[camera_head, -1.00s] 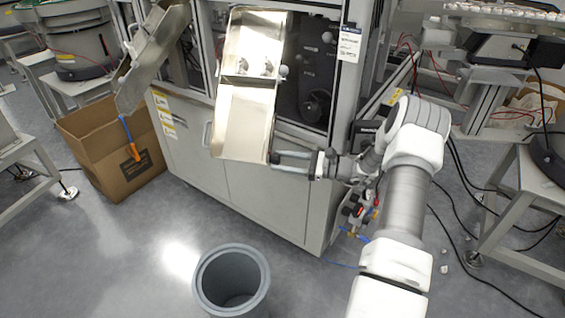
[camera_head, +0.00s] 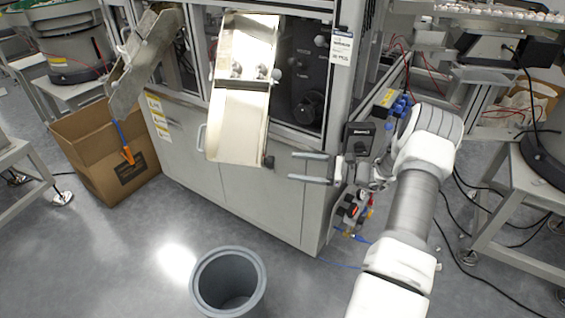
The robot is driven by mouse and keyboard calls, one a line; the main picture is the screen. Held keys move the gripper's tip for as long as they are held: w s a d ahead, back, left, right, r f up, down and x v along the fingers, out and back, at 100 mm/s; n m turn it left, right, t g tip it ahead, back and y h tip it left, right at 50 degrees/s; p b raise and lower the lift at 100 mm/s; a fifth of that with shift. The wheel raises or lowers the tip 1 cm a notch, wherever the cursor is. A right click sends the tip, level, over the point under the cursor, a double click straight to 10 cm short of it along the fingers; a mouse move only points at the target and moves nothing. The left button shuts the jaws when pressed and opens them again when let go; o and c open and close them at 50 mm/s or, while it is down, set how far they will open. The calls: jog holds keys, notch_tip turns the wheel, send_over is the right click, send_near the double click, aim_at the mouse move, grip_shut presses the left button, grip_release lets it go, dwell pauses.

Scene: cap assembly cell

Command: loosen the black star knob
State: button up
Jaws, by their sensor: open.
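A small black knob (camera_head: 268,161) sits at the lower right edge of the metal chute (camera_head: 236,128); it is too small here to make out its star shape. My gripper (camera_head: 292,167) is just to the right of the knob, its two grey fingers pointing left at it. The fingers are spread apart and empty, with a visible gap between their tips and the knob. Nothing hides the knob from this view.
The machine cabinet (camera_head: 282,205) stands behind the chute and my gripper. A second chute (camera_head: 140,65) hangs over a cardboard box (camera_head: 110,165) at the left. A grey bin (camera_head: 228,285) stands on the floor in front. Open floor lies around the bin.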

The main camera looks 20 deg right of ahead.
jog(key=p+v, duration=0.1)
jog(key=v, duration=0.9)
jog(key=shift+s+d, duration=0.25)
jog(key=shift+d, duration=0.05)
jog(key=shift+a+r, duration=0.1)
jog(key=shift+r, duration=0.05)
